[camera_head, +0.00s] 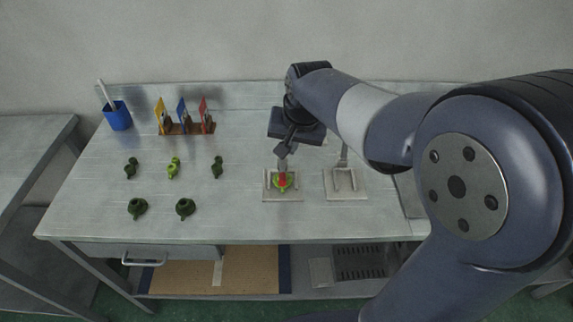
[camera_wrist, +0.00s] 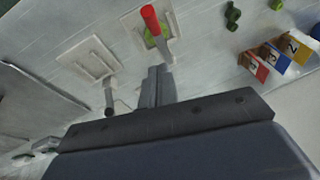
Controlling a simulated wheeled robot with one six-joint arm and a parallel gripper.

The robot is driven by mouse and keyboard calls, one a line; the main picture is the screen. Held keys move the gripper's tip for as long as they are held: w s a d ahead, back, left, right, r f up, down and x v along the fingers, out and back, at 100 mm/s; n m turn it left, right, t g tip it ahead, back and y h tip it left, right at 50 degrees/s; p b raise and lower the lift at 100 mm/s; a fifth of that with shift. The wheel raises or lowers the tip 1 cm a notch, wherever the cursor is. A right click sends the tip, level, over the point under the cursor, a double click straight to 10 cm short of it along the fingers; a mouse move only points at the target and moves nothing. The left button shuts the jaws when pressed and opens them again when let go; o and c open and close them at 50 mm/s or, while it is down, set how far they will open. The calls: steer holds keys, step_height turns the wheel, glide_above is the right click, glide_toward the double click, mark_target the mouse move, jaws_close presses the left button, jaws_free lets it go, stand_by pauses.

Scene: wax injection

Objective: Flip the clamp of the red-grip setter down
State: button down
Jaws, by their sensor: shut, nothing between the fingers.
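The red-grip setter has a pale plate (camera_head: 270,197) on the bench. Its red grip (camera_head: 282,180) is over a green piece (camera_head: 277,186) on the plate, pointing toward the front. In the wrist view the red grip (camera_wrist: 150,18) and its grey lever (camera_wrist: 162,45) lie across the green piece (camera_wrist: 152,38). I cannot tell whether the clamp is fully down. My gripper (camera_head: 281,156) is shut and empty, just behind the red grip. In the wrist view my fingertips (camera_wrist: 159,70) are close to the lever's rear end; contact is unclear.
A second setter (camera_head: 346,185) stands to the right, its lever upright with a dark grip (camera_wrist: 109,108). Several green pieces (camera_head: 173,167) lie at left. A numbered rack (camera_head: 186,128) and a blue cup (camera_head: 118,116) stand at the back.

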mark_target(283, 175)
steer(key=f, duration=0.3)
steer(key=a+f, duration=0.1)
steer(key=f, duration=0.1)
steer(key=shift+s+f, duration=0.2)
steer(key=shift+s+a+f+p, duration=0.15)
steer(key=shift+s+f+p, duration=0.15)
steer(key=shift+f, duration=0.25)
steer(key=shift+f, duration=0.1)
steer(key=f+t+b, duration=0.1)
steer(key=b, duration=0.2)
steer(key=s+f+t+b, duration=0.1)
steer(key=f+b, duration=0.1)
steer(key=b, duration=0.1)
steer(key=s+f+t+b, duration=0.1)
steer(key=b, duration=0.2)
steer(key=shift+f+b, duration=0.15)
steer(key=shift+b, duration=0.15)
steer(key=shift+s+f+b, duration=0.3)
steer(key=shift+f+b, duration=0.5)
steer(key=shift+b, duration=0.3)
steer(key=shift+s+f, duration=0.1)
steer(key=shift+s, duration=0.1)
